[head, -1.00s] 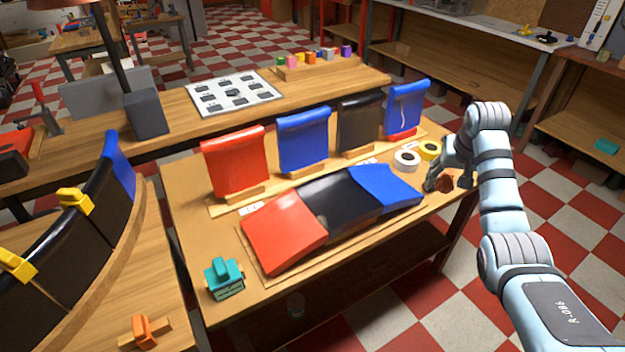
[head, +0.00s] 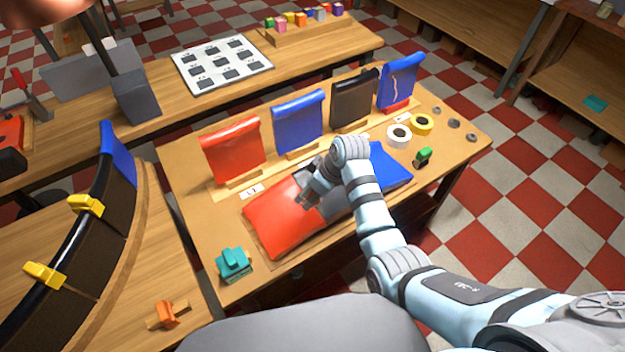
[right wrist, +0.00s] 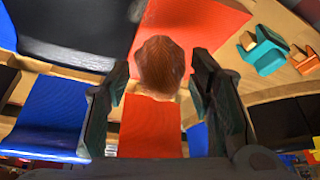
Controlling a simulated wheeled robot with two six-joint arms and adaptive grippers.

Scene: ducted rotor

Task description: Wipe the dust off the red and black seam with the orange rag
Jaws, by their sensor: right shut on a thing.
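The red panel (head: 280,218) and the black panel (head: 336,205) lie side by side on a board on the table, with a blue panel (head: 388,168) to their right. My right gripper (head: 308,194) is over the red and black seam, its arm covering part of the black panel. In the right wrist view, its fingers are shut on a bunched orange-brown rag (right wrist: 160,65). The red panel (right wrist: 208,22) and black panel (right wrist: 70,38) show behind the rag. I cannot tell whether the rag touches the seam, and no dust can be made out. My left gripper is not in view.
Upright red (head: 235,150), blue (head: 299,122) and black (head: 355,100) samples stand behind the panels. White tape (head: 398,136), yellow tape (head: 422,124) and a green item (head: 423,157) lie to the right. A teal tool (head: 233,262) sits at front left.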

